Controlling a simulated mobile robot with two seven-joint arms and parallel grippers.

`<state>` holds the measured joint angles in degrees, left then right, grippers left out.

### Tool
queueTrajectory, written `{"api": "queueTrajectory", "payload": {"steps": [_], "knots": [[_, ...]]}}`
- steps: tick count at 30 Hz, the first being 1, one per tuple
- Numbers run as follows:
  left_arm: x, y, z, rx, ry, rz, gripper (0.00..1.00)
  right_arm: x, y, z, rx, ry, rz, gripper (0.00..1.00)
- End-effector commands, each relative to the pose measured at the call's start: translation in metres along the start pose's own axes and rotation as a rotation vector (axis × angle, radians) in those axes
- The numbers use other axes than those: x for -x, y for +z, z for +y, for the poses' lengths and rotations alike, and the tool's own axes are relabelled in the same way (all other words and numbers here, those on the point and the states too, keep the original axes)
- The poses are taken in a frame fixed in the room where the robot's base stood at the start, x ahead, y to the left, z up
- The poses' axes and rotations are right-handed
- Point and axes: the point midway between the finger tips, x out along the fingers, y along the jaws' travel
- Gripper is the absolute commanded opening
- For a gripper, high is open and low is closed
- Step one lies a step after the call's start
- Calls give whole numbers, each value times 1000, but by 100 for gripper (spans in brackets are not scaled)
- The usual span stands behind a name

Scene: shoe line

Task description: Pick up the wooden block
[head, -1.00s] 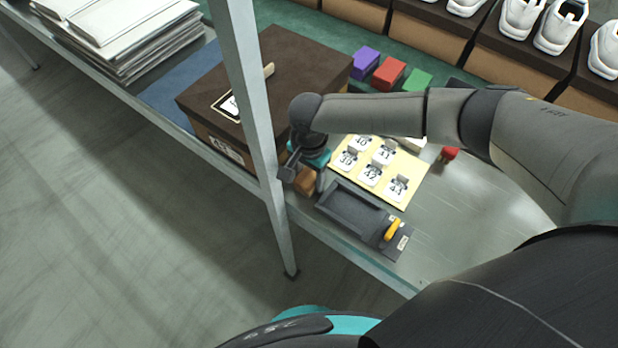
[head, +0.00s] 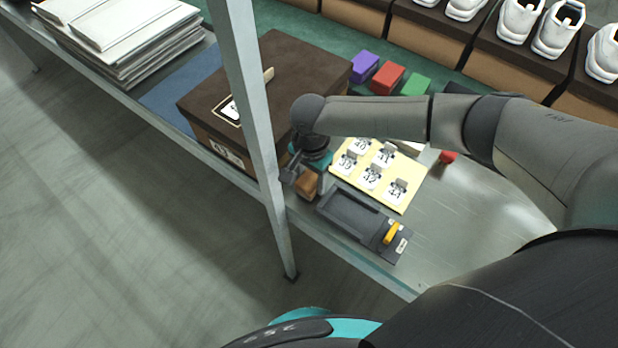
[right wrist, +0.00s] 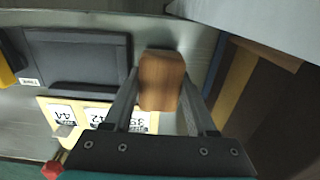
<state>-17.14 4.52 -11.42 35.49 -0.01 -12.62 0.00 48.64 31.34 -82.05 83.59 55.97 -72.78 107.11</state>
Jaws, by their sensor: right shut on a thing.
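The wooden block (right wrist: 161,82) is brown with rounded edges. In the right wrist view it sits between the two fingers of my right gripper (right wrist: 160,100), which is shut on it. In the head view the block (head: 307,184) shows just below my right gripper (head: 298,175), between the shoe box and the dark tray. I cannot tell whether the block still touches the table. My left gripper is not in view.
A dark tray (head: 350,214) with a yellow-handled tool (head: 393,232) lies beside the block. A yellow card with number tags (head: 405,207) lies behind it. A brown shoe box (head: 290,65) stands left. A metal post (head: 262,150) rises close to the gripper.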

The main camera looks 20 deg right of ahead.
Motion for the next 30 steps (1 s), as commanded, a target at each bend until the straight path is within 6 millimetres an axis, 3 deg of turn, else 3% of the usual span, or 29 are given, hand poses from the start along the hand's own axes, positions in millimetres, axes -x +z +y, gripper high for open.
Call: {"api": "queueTrajectory", "payload": {"steps": [9, 17, 24, 30], "knots": [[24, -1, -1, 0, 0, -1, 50, 64, 0, -1, 0, -5, -1, 0], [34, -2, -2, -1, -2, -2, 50, 60, 0, 59, -1, 4, 0, 0], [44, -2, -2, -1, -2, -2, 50, 59, 0, 126, -2, 4, -1, 0], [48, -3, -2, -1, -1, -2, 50, 59, 0, 167, -1, 2, 0, 0]]}}
